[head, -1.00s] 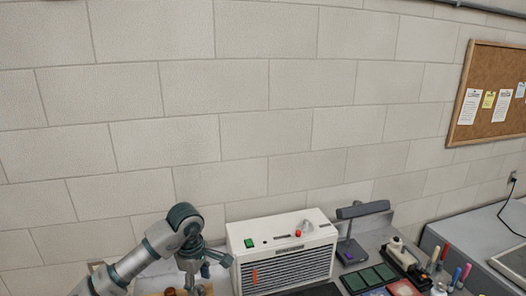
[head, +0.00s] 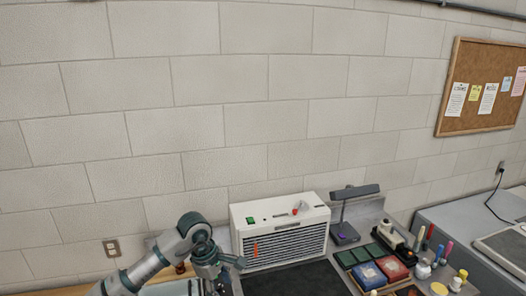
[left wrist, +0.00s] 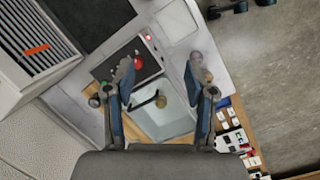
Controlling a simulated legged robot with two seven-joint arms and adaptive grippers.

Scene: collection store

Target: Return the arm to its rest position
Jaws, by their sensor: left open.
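My left arm (head: 160,258) comes in from the lower left in the head view, bent at a grey and teal joint, with its left gripper (head: 226,274) low beside a white grilled unit. In the left wrist view the two fingers of the left gripper (left wrist: 161,68) are spread apart with nothing between the tips. Below them are a dark panel with a red button (left wrist: 138,63) and a pale tray (left wrist: 165,112) with a small brown knobbed item. My right gripper is not in view.
The white unit (head: 283,205) stands close right of my left gripper. A black mat (head: 295,280) lies before it. A lamp (head: 345,232), colour pads (head: 368,276), bottles and markers crowd the right. A block wall with a corkboard (head: 480,85) is behind.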

